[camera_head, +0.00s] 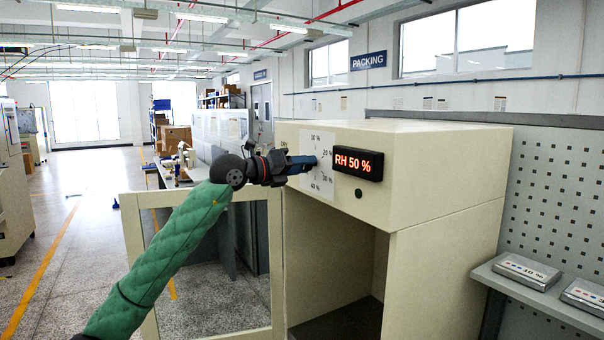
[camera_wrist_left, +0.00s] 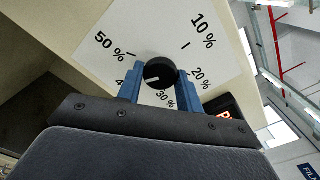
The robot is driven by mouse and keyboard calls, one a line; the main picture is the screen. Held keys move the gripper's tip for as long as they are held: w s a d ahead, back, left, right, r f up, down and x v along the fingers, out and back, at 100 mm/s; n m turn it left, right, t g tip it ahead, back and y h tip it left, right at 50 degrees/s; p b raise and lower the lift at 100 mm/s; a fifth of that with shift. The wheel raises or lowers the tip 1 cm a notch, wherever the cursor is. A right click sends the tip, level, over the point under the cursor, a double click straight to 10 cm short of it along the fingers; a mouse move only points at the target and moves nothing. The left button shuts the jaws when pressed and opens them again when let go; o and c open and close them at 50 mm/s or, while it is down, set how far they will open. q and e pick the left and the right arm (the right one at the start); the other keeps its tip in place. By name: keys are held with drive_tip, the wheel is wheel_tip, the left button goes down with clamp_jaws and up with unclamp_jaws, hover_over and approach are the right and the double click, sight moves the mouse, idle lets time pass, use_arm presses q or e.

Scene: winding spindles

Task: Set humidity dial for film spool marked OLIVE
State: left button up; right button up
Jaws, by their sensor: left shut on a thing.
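The humidity dial is a black knob (camera_wrist_left: 160,73) with a short white pointer line, on a white scale plate (camera_head: 324,135) marked 10 % to 50 %. My left gripper (camera_head: 312,162) reaches the plate from the left and hides most of the knob in the head view. In the left wrist view the blue fingers (camera_wrist_left: 158,85) are on both sides of the knob, shut on it. The pointer lies toward the left in that view. The red display (camera_head: 359,164) reads RH 50 %. I see no film spool marked OLIVE. My right gripper is not in view.
The cream cabinet (camera_head: 452,232) has an open lower compartment, with no spool visible inside. Its windowed door (camera_head: 262,325) stands open at the left, below my arm. A shelf (camera_head: 545,297) at right holds two small labelled units. The aisle at far left is clear.

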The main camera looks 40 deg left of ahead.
use_arm(q)
drive_tip(key=shift+n+b, duration=0.55)
drive_tip(key=shift+n, duration=1.65)
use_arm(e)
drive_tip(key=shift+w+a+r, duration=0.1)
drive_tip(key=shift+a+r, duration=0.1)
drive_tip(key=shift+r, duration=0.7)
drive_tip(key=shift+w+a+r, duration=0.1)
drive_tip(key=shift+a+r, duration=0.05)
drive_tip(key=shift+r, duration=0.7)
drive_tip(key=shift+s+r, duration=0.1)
use_arm(q)
drive_tip(key=o, duration=1)
drive_tip(key=shift+s, duration=0.15)
